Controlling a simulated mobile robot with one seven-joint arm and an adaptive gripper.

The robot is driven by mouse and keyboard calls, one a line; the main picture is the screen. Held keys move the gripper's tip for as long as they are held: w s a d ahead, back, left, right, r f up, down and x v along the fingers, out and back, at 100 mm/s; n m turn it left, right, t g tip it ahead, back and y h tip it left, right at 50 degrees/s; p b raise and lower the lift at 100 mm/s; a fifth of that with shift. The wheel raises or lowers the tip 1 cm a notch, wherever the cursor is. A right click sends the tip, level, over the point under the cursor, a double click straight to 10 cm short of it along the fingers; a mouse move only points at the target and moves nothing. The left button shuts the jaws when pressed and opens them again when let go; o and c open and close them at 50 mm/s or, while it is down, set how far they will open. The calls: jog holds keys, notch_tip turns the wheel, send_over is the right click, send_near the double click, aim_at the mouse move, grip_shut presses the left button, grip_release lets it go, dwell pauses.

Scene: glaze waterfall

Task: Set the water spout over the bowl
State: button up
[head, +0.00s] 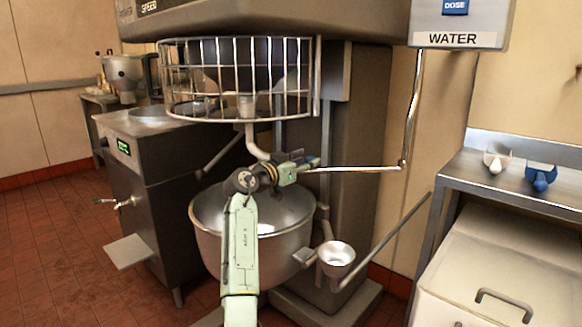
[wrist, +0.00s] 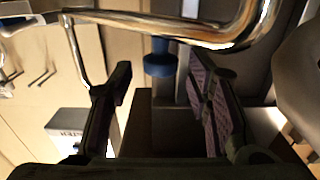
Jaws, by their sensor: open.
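The water spout (head: 355,169) is a thin shiny pipe. My gripper is open, above the bowl's right rim. In the wrist view the spout (wrist: 205,42) crosses the top, very close, beyond the open fingers (wrist: 165,100). A blue knob-like part (wrist: 158,66) shows between the fingertips; I cannot tell what it belongs to.
A wire guard (head: 240,80) hangs over the bowl, with the mixer's hook (head: 252,140) below it. A small steel cup (head: 337,254) and a slanted bar (head: 390,240) are right of the bowl. A steel counter (head: 520,185) with white and blue scoops stands at right.

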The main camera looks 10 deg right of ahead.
jog(key=v, duration=0.9)
jog(key=shift+s+a, duration=0.15)
